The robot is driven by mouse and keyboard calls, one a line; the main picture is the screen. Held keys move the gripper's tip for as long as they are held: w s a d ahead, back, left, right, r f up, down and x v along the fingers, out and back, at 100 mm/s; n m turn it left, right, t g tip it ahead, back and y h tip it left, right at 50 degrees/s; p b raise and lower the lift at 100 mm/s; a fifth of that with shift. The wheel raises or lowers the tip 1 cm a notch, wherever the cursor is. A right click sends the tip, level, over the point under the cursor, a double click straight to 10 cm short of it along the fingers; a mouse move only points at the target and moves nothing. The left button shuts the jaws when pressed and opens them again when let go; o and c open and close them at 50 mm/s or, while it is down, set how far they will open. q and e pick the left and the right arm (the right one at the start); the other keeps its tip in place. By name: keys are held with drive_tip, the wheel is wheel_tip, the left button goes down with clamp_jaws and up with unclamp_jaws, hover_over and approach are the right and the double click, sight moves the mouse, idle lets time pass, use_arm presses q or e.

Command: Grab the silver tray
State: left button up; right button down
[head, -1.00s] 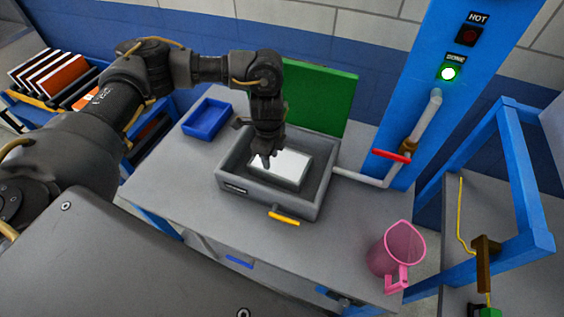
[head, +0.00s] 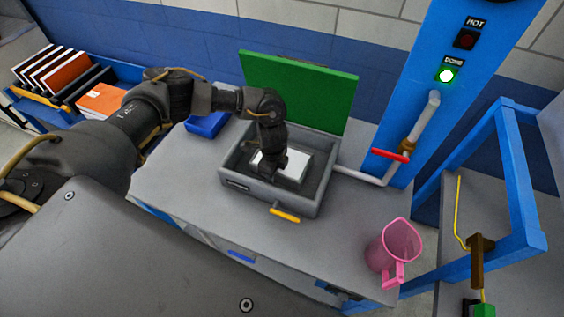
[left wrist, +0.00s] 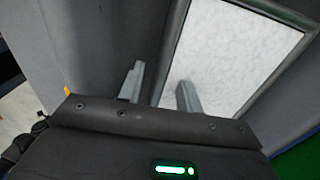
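The silver tray (head: 291,166), with a white slab filling its top, lies inside an open grey box on the table. In the left wrist view the tray (left wrist: 225,60) shows a white textured face with a thin grey rim. My left gripper (head: 270,173) is down inside the box at the tray's left side. In the left wrist view the two fingers of my left gripper (left wrist: 160,90) are apart, with the tray's near edge between or just below them. I cannot tell whether they touch it. My right gripper is not in view.
The grey box (head: 270,201) has walls around the tray, a raised green lid (head: 300,90) and a yellow handle (head: 285,215). A blue bin (head: 206,124) is behind at left. A pink jug (head: 393,250) stands at the front right, near a red-handled pipe (head: 390,155).

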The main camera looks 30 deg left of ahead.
use_arm(q)
clamp_jaws()
idle(0.6)
drive_tip(key=shift+r+b, duration=0.5)
drive_tip(key=shift+r, duration=0.05)
drive_tip(key=shift+r+b, duration=0.4)
drive_tip(key=shift+r, duration=0.3)
drive_tip(key=s+d+r, duration=0.6)
drive_tip(key=s+r, duration=0.4)
drive_tip(key=s, duration=0.2)
drive_tip(key=shift+s+r+b, duration=0.25)
drive_tip(key=shift+b, duration=0.2)
